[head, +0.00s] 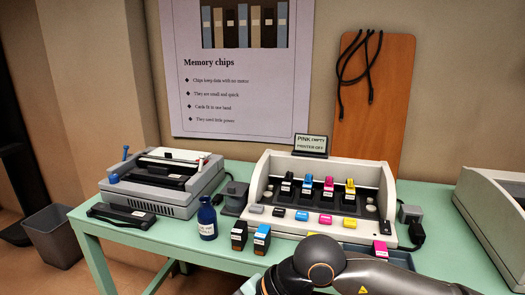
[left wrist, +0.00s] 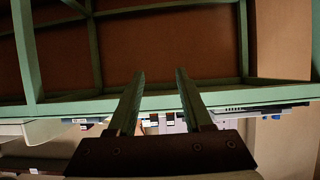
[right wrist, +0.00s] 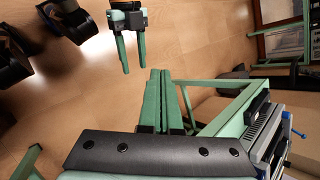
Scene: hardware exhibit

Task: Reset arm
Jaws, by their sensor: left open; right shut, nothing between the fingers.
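My left gripper (left wrist: 160,74) is open and empty in the left wrist view, its two green fingers apart in front of the green table's edge (left wrist: 75,106). It also shows in the right wrist view (right wrist: 136,64), over the wooden floor. My right gripper (right wrist: 160,72) is shut in the right wrist view, its green fingers together with nothing between them. The table's frame lies close beyond and to the right of it. In the head view my grey arm crosses the bottom right foreground, and neither gripper shows clearly there.
A bin (head: 55,235) stands at left. Open floor (right wrist: 215,45) lies before the table.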

